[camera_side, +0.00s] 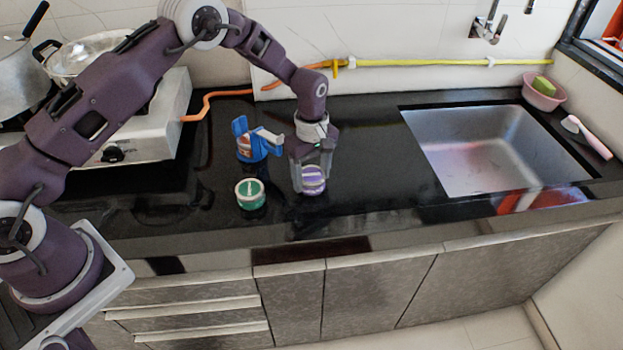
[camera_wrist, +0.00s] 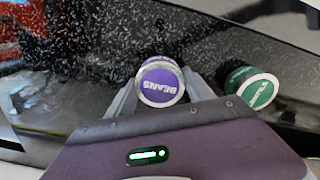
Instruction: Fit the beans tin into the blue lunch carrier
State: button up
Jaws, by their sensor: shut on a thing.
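The beans tin (camera_side: 314,178) is purple with pale bands and stands on the black counter. In the wrist view its purple lid (camera_wrist: 160,83) reads "BEANS". My gripper (camera_side: 311,180) points down with its fingers on either side of the tin, shut on it. In the wrist view the fingers (camera_wrist: 160,92) flank the tin. The blue lunch carrier (camera_side: 243,146) stands behind and to the left of the tin, with raised blue sides. A tin with red and white shows inside it. The carrier is not clearly seen in the wrist view.
A green tin (camera_side: 250,194) stands left of my gripper, and also shows in the wrist view (camera_wrist: 252,90). A stove (camera_side: 140,130) with pots is at the left. A steel sink (camera_side: 495,150) is at the right. The counter between gripper and sink is clear.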

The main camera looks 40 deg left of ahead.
aim_at(312, 174)
notch_tip(312, 174, up, 20)
jog(key=a+n, duration=0.2)
jog(key=a, duration=2)
notch_tip(312, 174, down, 9)
jog(key=shift+w+d, duration=0.35)
jog(key=shift+d, duration=0.05)
jog(key=shift+f, duration=0.2)
jog(key=shift+f, duration=0.4)
jog(key=shift+f, duration=0.15)
jog(key=shift+f, duration=0.6)
jog(key=shift+f, duration=0.15)
dwell(0.3)
